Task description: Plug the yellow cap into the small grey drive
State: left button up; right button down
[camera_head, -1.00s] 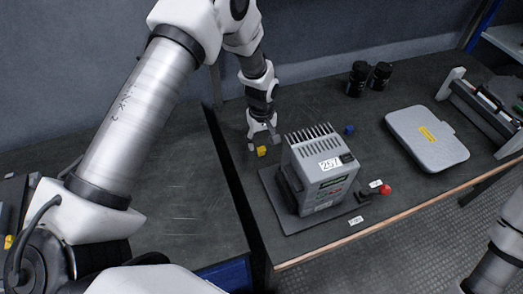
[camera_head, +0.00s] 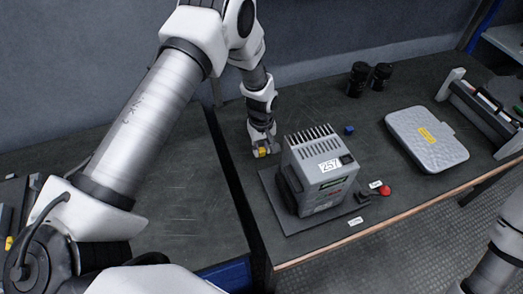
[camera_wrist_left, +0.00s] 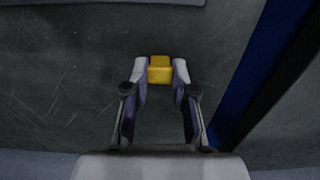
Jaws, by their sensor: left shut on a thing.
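The yellow cap (camera_head: 262,152) is a small yellow block on the dark bench, to the left of the drive. My left gripper (camera_head: 263,150) has come down over it and is shut on it. In the left wrist view the cap (camera_wrist_left: 160,69) sits between the two fingertips of the left gripper (camera_wrist_left: 160,71). The small grey drive (camera_head: 320,172) is a finned grey box labelled 257, standing upright on a dark mat (camera_head: 287,222). I cannot make out its socket. Of my right arm, only a link shows at the right edge; its gripper is out of view.
A small blue cap (camera_head: 349,130) lies behind the drive. A red knob (camera_head: 384,190) and small labels lie at its front right. Two black cylinders (camera_head: 369,78) stand at the back.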

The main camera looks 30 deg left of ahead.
aim_at(261, 150)
pick_arm(q)
notch_tip(261, 150, up, 10)
jog(key=b, duration=0.1)
dwell(0.4)
